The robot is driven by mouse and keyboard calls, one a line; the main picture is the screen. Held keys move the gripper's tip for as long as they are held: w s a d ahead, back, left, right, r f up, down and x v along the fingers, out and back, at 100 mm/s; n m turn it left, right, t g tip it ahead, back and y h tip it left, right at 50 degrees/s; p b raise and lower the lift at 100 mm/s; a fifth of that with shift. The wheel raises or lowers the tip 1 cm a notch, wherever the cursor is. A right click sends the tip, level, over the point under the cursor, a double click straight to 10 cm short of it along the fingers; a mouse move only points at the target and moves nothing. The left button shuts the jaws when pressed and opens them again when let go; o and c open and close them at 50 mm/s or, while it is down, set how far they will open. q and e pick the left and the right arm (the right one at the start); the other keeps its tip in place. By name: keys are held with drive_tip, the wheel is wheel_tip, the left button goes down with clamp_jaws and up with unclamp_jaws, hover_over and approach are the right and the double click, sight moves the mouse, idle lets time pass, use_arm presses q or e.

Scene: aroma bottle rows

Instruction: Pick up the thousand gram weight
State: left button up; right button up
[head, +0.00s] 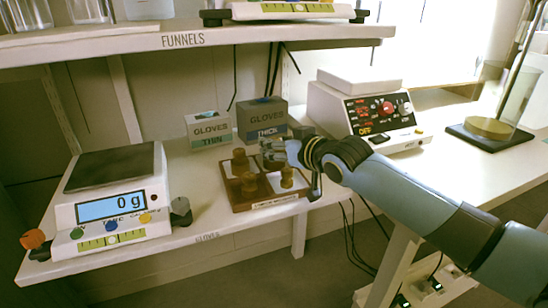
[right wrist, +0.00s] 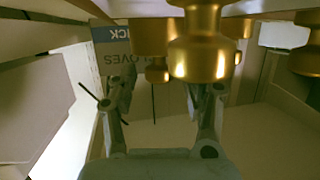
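Several brass weights stand in a wooden tray (head: 267,201) on the bench. One weight (head: 240,158) is at the back left, one (head: 249,184) at the front left and one (head: 287,177) at the front right. No gram marking is readable, so I cannot tell which is the thousand gram weight. My right gripper (head: 272,152) is over the back right of the tray, partly hiding what is there. In the right wrist view its fingers (right wrist: 162,92) are apart, with brass weights (right wrist: 197,48) close by and nothing visibly clamped. My left gripper is out of view.
Grey glove boxes marked THIN (head: 208,130) and THICK (head: 262,120) stand behind the tray. A hotplate-like device (head: 366,110) stands at the right. A shelf (head: 190,40) hangs above.

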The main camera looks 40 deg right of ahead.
clamp_jaws()
drive_tip(key=shift+r, duration=0.1)
